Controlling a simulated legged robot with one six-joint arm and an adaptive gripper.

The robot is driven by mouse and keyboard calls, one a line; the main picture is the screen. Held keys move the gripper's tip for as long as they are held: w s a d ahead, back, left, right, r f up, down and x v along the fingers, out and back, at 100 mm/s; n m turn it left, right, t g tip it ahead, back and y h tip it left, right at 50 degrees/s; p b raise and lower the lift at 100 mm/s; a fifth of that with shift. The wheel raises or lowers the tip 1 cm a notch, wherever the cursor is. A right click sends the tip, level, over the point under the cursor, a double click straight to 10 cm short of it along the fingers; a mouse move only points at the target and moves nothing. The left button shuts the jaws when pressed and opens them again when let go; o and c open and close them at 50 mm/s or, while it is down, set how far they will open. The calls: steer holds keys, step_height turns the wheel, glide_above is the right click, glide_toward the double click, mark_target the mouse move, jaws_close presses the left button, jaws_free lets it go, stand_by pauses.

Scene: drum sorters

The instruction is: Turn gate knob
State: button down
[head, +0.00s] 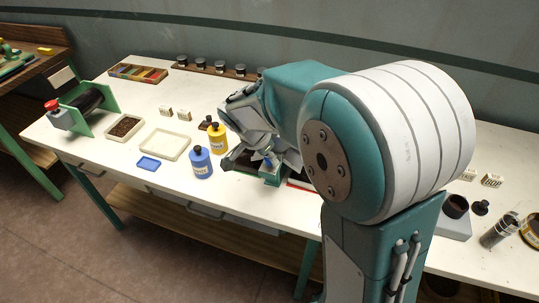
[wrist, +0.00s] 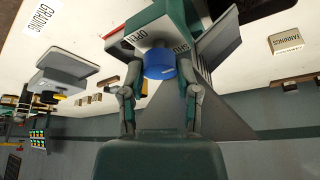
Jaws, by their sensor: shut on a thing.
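The blue gate knob (wrist: 160,64) sits on the green drum sorter (wrist: 160,22) in the wrist view. A pale mark shows on the knob's face. The word OPEN (wrist: 127,42) is to the knob's left and SHUT (wrist: 181,47) to its right. My gripper (wrist: 162,72) is shut on the knob, with one finger on each side. In the head view my gripper (head: 258,152) is over the sorter (head: 271,176), and my arm hides much of the sorter.
A cream tray (head: 165,144), a small blue tray (head: 148,163) and a green stand with a dark drum (head: 85,101) are further left. A grey scale-like device (wrist: 62,75) shows in the wrist view.

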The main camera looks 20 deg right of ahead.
steer(key=n+t+y, duration=0.1)
steer(key=n, duration=0.3)
steer(key=shift+s+n, duration=0.15)
steer(key=shift+n, duration=0.15)
steer(key=n, duration=0.2)
steer(key=n+t+y, duration=0.1)
steer(key=n, duration=0.1)
steer(key=shift+y, duration=0.3)
steer(key=n, duration=0.2)
steer(key=n+y, duration=0.1)
steer(key=n, duration=0.1)
steer(key=shift+d+f+t+y, duration=0.1)
steer(key=shift+d+t+y, duration=0.05)
steer(key=shift+t+y, duration=0.15)
steer(key=shift+s+n+y, duration=0.1)
steer(key=shift+n+y, duration=0.7)
steer(key=shift+n, duration=1.4)
steer(key=shift+c, duration=1.7)
jaws_free()
